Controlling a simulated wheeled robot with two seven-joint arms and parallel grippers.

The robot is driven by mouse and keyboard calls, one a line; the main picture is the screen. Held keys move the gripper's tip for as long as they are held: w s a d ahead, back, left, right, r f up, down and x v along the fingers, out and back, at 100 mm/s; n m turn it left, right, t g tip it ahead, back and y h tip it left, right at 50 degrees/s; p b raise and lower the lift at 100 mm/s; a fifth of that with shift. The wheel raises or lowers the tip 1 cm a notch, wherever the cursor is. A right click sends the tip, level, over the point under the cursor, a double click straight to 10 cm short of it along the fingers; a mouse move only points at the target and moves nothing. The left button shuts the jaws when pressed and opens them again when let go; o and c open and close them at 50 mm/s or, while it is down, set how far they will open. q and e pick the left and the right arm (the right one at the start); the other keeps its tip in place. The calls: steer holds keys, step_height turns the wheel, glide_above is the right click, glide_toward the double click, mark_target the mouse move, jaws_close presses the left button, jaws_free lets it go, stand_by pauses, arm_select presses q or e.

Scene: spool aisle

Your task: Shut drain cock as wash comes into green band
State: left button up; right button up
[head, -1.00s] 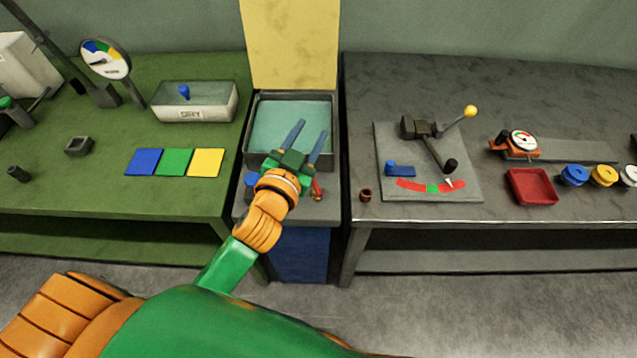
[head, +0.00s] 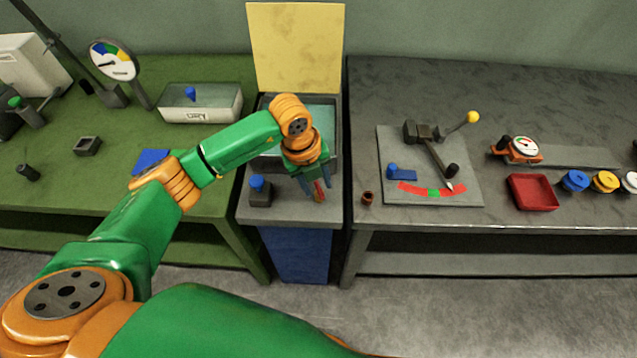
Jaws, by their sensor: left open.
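The wash tub (head: 334,150) holds blue-green liquid, mostly hidden behind my left arm. The drain cock, with a red handle (head: 319,192), is at the tub's front above the blue cabinet. My left gripper (head: 316,190) points down there, open, its blue fingers on either side of the red handle. I cannot tell whether they touch it. A round dial (head: 113,61) with blue, green and yellow bands stands on the green bench; its small needle points left, and its exact reading is too small to tell. My right gripper is out of view.
A dark block with a blue knob (head: 260,188) stands just left of the gripper. The grey bench carries a lever board (head: 455,150) with a red-green scale, a red tray (head: 532,192) and spools. A grey box (head: 215,105) is on the green bench (head: 60,190).

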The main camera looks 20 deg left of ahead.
arm_select(q)
steer(key=shift+w+d+f, duration=0.1)
steer(key=shift+w+f, duration=0.05)
steer(key=shift+f, duration=0.75)
jaws_close()
steer(key=m+b, duration=0.2)
steer(key=shift+f+m+b, duration=0.3)
steer(key=shift+r+m+g+b, duration=0.25)
steer(key=shift+m+g+b, duration=0.15)
steer(key=shift+m, duration=0.5)
steer(key=shift+r, duration=0.1)
jaws_free()
